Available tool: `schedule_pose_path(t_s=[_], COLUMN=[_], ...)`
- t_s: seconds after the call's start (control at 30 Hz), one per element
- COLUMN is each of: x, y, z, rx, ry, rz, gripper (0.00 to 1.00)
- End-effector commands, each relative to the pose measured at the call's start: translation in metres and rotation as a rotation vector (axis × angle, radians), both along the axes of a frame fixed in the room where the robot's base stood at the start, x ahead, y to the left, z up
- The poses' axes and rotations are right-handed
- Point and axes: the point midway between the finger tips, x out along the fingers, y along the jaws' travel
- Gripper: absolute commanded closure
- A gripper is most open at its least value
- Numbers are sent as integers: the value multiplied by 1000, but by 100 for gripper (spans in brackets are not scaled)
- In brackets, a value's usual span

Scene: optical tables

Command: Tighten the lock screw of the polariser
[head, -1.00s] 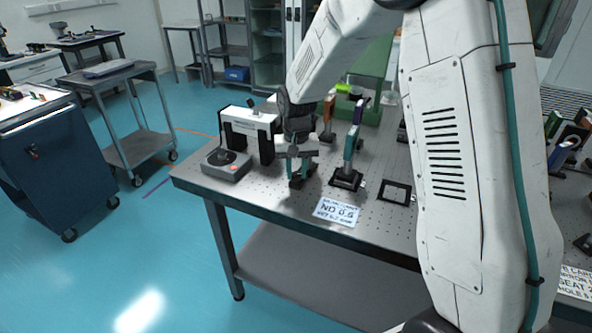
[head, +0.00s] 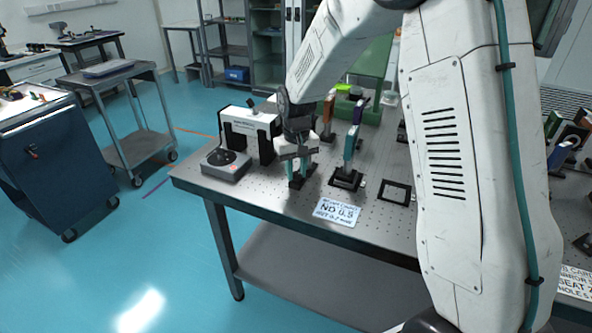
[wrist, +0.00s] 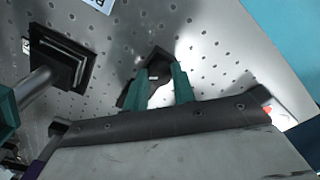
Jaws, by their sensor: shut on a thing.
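My gripper (head: 298,168) is low over the near left part of the optical table, pointing down. In the wrist view its two teal fingers (wrist: 164,82) are close together, shut on a small part of the polariser that the fingers mostly hide. The polariser's black base (head: 297,183) shows under the fingers, on the tabletop. In the wrist view a dark part of that base (wrist: 158,55) shows just beyond the fingertips. The lock screw itself is too small and too covered to make out.
Right of my gripper stands a mount on a black base (head: 346,180), with an empty black square frame (head: 394,192) beyond it. A grey boxed device (head: 226,165) and a white-and-black instrument (head: 248,128) are to the left. A card reading ND 0.5 (head: 338,211) lies at the front.

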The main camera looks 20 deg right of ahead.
Motion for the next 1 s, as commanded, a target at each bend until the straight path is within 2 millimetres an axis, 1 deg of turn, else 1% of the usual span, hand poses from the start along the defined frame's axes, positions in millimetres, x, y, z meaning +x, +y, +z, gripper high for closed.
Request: schedule_pose_path(t_s=[0.03, 0.07, 0.1, 0.13, 0.37, 0.47, 0.57, 0.8, 0.9, 1.0], x=[1, 1, 1, 1, 0, 1, 1, 1, 1, 1], y=[0, 0, 0, 0, 0, 0, 0, 0, 0, 0], z=[1, 1, 1, 1, 0, 5, 17, 58, 70, 77], rx=[0, 0, 0, 0, 0, 0, 0, 0, 0, 0], ry=[-2, -2, -2, -2, -1, -2, -4, -5, -4, -2], rz=[0, 0, 0, 0, -1, -1, -1, 0, 0, 0], gripper=[97, 66, 55, 52, 52, 52, 52, 52, 52, 52])
